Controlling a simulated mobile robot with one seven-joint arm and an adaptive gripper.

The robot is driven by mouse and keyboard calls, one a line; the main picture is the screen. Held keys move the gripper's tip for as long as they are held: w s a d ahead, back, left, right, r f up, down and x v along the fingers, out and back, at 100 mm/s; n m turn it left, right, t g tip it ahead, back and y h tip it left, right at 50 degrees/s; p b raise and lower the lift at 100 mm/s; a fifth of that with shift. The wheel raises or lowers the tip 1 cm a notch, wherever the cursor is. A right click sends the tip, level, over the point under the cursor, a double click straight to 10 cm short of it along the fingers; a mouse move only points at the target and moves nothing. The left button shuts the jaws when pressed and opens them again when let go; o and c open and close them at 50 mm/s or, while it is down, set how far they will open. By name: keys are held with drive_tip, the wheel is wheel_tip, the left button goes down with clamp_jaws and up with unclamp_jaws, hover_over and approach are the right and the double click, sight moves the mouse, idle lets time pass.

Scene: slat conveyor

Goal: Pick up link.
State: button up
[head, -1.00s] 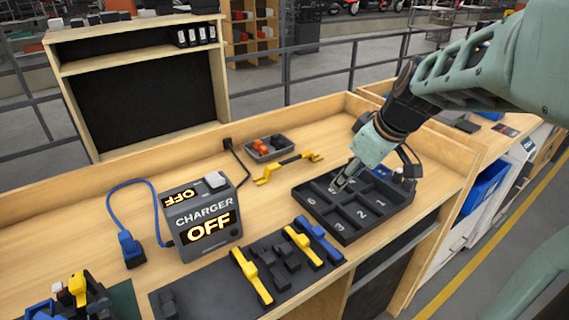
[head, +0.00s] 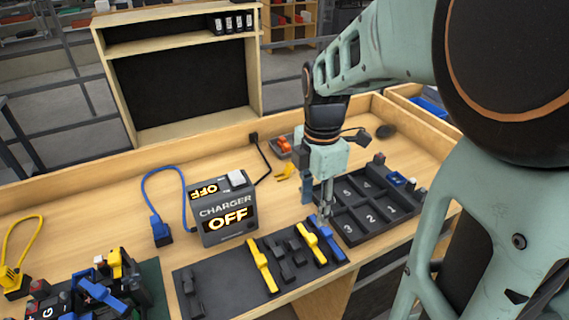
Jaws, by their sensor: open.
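I cannot tell for sure which piece is the link. Small dark pieces (head: 289,251) lie on the black mat (head: 218,282), between a yellow bar-shaped tool (head: 262,266) and a second yellow one (head: 311,241). A blue tool (head: 331,246) lies at the mat's right end. The black tray (head: 349,233) with numbered compartments stands to the right; a blue piece (head: 396,178) sits in a far compartment. My gripper (head: 324,219) points down, open, above the area of the blue tool's far end and the tray's left edge. Nothing shows between its fingers.
The charger box (head: 226,215) reads OFF, with a blue-cabled plug (head: 160,231) beside it. A small bin with orange parts (head: 284,146) and a yellow tool (head: 286,171) are partly behind my arm. A cluttered fixture (head: 105,285) stands front left.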

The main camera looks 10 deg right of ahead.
sight(311, 237)
wheel_tip(311, 237, down, 11)
drive_tip(key=shift+r+p, duration=0.15)
drive_tip(key=shift+p, duration=0.25)
drive_tip(key=shift+c, duration=0.5)
drive_tip(key=c, duration=1)
